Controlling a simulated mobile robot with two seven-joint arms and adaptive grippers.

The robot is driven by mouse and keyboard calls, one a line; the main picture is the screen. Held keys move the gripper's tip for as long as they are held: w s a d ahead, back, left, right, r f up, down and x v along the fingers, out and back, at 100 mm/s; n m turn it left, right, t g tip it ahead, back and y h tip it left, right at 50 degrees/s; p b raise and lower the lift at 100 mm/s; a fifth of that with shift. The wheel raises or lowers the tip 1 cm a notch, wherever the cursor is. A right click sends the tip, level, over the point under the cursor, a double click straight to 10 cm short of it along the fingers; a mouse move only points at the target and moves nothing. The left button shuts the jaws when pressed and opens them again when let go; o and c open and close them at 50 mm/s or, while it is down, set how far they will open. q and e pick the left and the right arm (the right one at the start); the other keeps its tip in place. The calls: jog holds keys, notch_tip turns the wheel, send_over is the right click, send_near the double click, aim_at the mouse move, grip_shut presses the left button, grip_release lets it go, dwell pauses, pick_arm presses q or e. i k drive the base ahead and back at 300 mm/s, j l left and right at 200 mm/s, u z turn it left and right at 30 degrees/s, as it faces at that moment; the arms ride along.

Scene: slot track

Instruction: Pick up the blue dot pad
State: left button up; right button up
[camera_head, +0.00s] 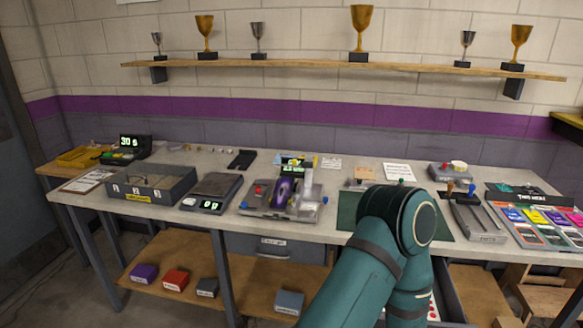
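I cannot make out a blue dot pad. An open drawer (451,292) under the right half of the bench shows beside my teal arm. A white sheet or pad with red dots (433,308) shows in it at the arm's edge; most of the drawer's inside is hidden by the arm. Neither gripper is in view. One of my arms rises from the bottom, bends in front of the green mat (347,207) and covers much of it.
The bench holds a grey tray (175,196), a scale (211,194), a grey machine with a purple part (283,196) and a colored card board (543,224). Purple (144,273), red (175,280) and blue-grey (289,302) boxes sit on the low shelf. Trophies line the wall shelf (310,65).

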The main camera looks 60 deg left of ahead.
aim_at(472, 187)
jog(key=j+u, duration=0.25)
jog(key=u, duration=0.15)
jog(key=j+u, duration=0.7)
jog(key=j, duration=0.6)
jog(key=i+j, duration=0.1)
jog(key=j, duration=0.55)
jog(key=i+j, duration=0.15)
jog(key=j, duration=0.2)
jog(key=j+z, duration=0.1)
jog(key=z, duration=1.25)
